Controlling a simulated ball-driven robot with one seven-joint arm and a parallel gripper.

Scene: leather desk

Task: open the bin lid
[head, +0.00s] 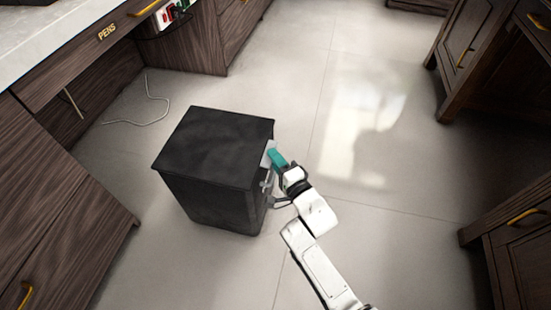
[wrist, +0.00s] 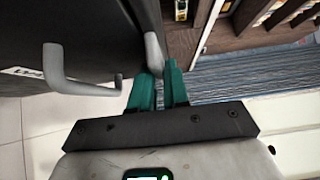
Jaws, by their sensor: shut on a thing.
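The black bin (head: 205,200) stands on the floor, and its flat lid (head: 220,140) looks level and shut in the head view. My gripper (head: 274,156) is at the bin's right side, close to the lid's edge. In the wrist view, the teal fingers (wrist: 160,82) are shut on a grey handle (wrist: 152,52) beside the dark bin side (wrist: 95,25). The fingers partly hide the grip. A second grey hooked bar (wrist: 58,76) sticks out from the bin to the left, apart from the fingers.
Dark wooden drawers and a desk (head: 70,75) stand to the left, with a thin cable (head: 150,105) on the floor beside them. Wooden cabinets (head: 490,70) stand at the right. The pale tiled floor (head: 400,160) between is clear.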

